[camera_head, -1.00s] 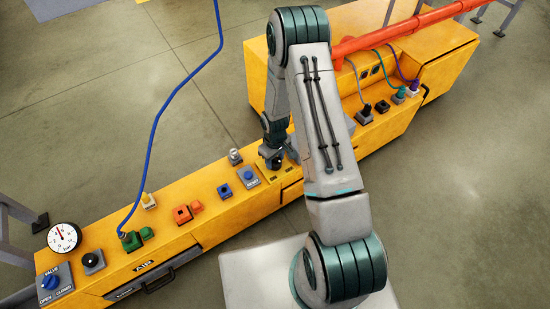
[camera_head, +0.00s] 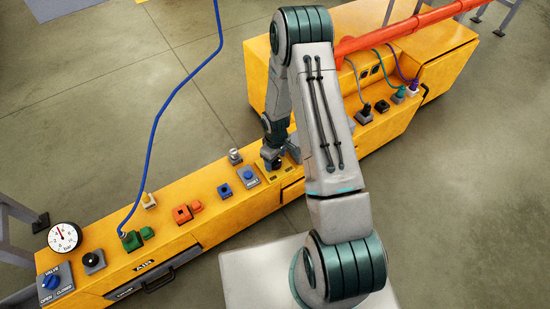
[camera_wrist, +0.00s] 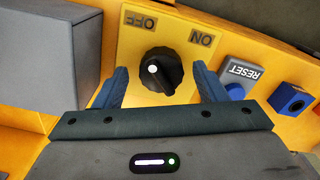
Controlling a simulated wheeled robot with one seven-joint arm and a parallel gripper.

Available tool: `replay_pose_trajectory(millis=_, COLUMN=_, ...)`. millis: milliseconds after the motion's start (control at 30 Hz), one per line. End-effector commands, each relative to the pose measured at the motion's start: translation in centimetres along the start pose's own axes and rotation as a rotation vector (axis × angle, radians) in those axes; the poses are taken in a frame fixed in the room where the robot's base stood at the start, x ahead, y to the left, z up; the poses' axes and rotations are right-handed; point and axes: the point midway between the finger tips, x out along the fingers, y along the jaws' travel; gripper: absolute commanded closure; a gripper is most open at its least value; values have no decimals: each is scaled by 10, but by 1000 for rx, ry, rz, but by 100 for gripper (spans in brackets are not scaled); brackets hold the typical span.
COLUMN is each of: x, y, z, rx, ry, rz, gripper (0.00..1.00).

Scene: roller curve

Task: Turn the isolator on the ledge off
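The isolator is a black rotary knob (camera_wrist: 161,72) with a white dot, on a yellow plate (camera_wrist: 140,38) in the wrist view. OFF is printed at the plate's upper left and ON at its upper right, both upside down here. The white dot sits on the left part of the knob. My gripper (camera_wrist: 160,70) is open, with one blue finger on each side of the knob and a visible gap to each. In the head view my gripper (camera_head: 271,157) is over the yellow ledge (camera_head: 232,205), and my arm hides the knob.
A RESET panel (camera_wrist: 239,74) with a blue button (camera_wrist: 290,98) lies right of the isolator. A grey box (camera_wrist: 45,60) stands close on the left. Along the ledge are an orange fitting (camera_head: 183,214), a green connector (camera_head: 132,241) with a blue hose, and a gauge (camera_head: 64,237).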

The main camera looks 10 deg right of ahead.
Motion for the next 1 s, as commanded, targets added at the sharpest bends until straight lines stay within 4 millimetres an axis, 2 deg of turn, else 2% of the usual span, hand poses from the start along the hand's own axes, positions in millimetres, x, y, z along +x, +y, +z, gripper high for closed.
replay_pose_trajectory(millis=267, x=-1, y=-2, z=-2, rx=-1, ry=3, rz=0, gripper=34)
replay_pose_trajectory(millis=367, x=-7, y=-1, z=-3, rx=0, ry=4, rz=1, gripper=34)
replay_pose_trajectory(millis=467, x=-22, y=0, z=-2, rx=1, ry=5, rz=1, gripper=34)
replay_pose_trajectory(millis=800, x=-99, y=0, z=-1, rx=3, ry=5, rz=1, gripper=34)
replay_pose_trajectory(millis=1000, x=-129, y=0, z=0, rx=3, ry=3, rz=1, gripper=34)
